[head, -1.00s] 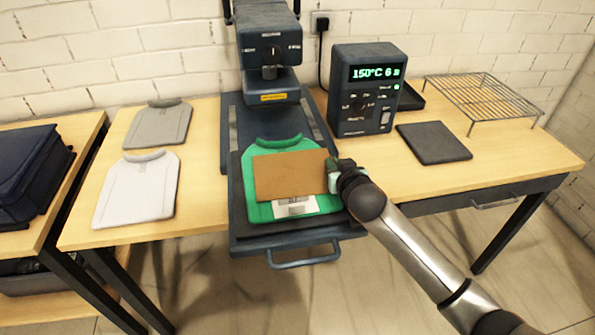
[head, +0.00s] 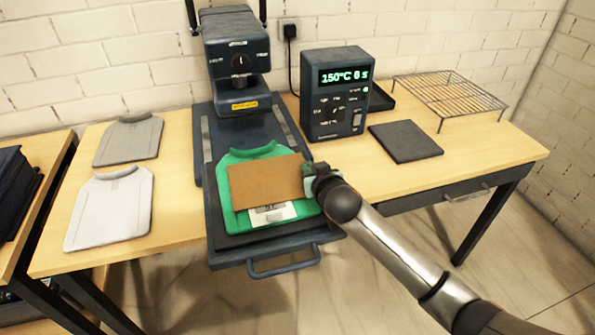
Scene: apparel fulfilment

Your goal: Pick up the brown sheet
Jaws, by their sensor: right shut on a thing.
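The brown sheet (head: 264,182) is a flat rectangle over the green shirt (head: 234,218) on the press's lower plate. It covers the middle of the shirt, and a white and grey print (head: 272,213) shows below its lower edge. My right gripper (head: 312,180) is at the sheet's right edge and is shut on it. I cannot tell whether the sheet is lifted clear of the shirt. My left gripper is not in view.
The heat press (head: 236,60) stands behind, with a front handle (head: 284,266). A control box (head: 335,95) reads 150°C. A dark pad (head: 405,139) and a wire rack (head: 450,95) lie right. A grey shirt (head: 128,140) and a white shirt (head: 108,207) lie left.

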